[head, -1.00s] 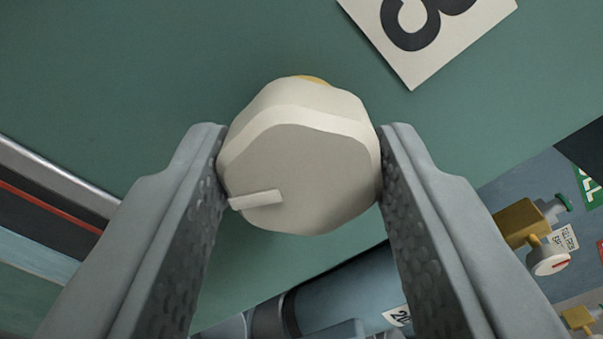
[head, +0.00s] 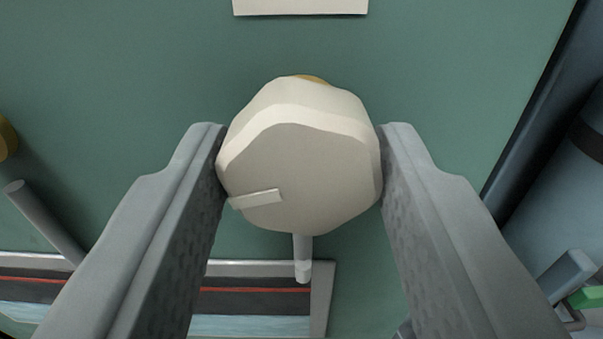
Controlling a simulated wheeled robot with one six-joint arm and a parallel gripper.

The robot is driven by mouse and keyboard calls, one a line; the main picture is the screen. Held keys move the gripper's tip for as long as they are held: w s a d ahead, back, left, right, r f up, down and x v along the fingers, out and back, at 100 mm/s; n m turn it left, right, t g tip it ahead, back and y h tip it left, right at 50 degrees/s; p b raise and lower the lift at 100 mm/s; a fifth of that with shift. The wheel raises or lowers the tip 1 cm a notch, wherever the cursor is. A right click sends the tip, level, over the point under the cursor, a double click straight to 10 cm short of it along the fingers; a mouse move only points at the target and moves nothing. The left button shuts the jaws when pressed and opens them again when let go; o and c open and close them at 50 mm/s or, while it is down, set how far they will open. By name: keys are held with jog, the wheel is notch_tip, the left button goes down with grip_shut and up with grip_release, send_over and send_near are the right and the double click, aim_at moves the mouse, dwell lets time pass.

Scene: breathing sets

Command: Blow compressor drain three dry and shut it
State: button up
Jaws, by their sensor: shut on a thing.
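A cream drain knob (head: 300,170) with rounded lobes and a raised pointer bar at its lower left fills the middle of the head view. My gripper (head: 301,165) is shut on it, one finger on each side. A bit of brass shows behind its top edge. A pale spout (head: 303,250) hangs straight down below the knob, its tip in front of a trough (head: 322,295). No stream shows at the tip; I cannot tell whether it is dry inside. The bottom edge of a white number plate (head: 300,6) shows above, its figure out of view.
The trough has a dark band, a red line and a pale blue strip. Another grey spout (head: 45,222) and a brass part (head: 5,138) are at the left. A blue-grey cylinder (head: 570,175) and a green piece (head: 586,297) are at the right. The green panel (head: 450,80) is otherwise bare.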

jog(key=m, duration=0.5)
jog(key=shift+m, duration=0.3)
jog(key=m, duration=1)
jog(key=shift+m, duration=0.4)
jog(key=m, duration=0.4)
jog(key=shift+m, duration=0.3)
jog(key=o, duration=1)
jog(key=shift+c, duration=0.2)
jog(key=s, duration=1.7)
jog(key=shift+s+d, duration=0.25)
jog(key=shift+d, duration=0.05)
